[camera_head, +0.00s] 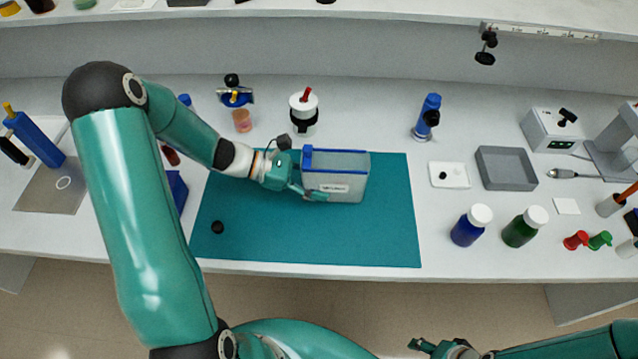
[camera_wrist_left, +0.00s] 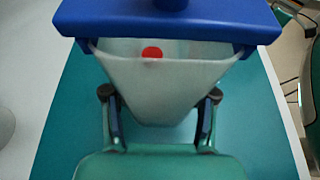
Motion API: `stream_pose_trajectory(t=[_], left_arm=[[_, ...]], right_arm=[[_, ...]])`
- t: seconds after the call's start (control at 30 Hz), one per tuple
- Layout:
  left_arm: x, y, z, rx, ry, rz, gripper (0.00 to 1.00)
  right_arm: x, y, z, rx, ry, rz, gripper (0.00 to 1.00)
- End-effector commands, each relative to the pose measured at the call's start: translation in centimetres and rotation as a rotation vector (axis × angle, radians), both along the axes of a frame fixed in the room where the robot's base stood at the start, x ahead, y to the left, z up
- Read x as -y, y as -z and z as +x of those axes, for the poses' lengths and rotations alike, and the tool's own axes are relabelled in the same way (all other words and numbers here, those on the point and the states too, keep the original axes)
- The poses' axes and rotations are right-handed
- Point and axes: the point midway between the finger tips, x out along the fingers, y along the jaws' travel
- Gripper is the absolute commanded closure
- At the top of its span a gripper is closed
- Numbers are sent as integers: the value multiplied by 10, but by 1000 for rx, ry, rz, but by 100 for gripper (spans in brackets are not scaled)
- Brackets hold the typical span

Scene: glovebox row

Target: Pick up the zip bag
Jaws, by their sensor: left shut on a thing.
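The zip bag (camera_head: 345,185) is a pale, translucent pouch with a blue strip along its top and a small label on its front. It is at the upper middle of the teal mat (camera_head: 300,235). My left gripper (camera_head: 310,192) is at its left side, shut on it. In the left wrist view the bag's pale body (camera_wrist_left: 160,95) narrows between the two fingers, below a wide blue bar (camera_wrist_left: 165,25). A red dot shows on or through it. I cannot tell whether the bag touches the mat. My right gripper (camera_head: 422,345) is at the bottom edge, its jaws unclear.
A white and black device (camera_head: 303,110) stands just behind the mat. Blue (camera_head: 467,230) and green (camera_head: 520,230) bottles stand to the right, near a grey tray (camera_head: 506,168). The mat's front half is mostly clear.

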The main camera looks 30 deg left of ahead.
Motion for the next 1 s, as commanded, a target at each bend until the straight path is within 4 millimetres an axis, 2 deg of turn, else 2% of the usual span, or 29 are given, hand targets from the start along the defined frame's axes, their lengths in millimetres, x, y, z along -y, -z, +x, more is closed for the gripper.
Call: stream_pose_trajectory(t=[0.17, 0.4, 0.6, 0.8, 1.0], left_arm=[[-1, -33, 0, 8, 1, 6, 83], [-1, -102, 0, 10, 1, 7, 83], [-1, -151, 0, 8, -1, 5, 83], [-1, -177, 0, 3, -1, 2, 83], [-1, -176, 0, 0, -1, 0, 83]], right_arm=[[0, 1, 0, 0, 0, 0, 46], [0, 2, 0, 0, 0, 0, 46], [0, 1, 0, 0, 0, 0, 46], [0, 2, 0, 0, 0, 0, 46], [0, 9, 0, 0, 0, 0, 46]])
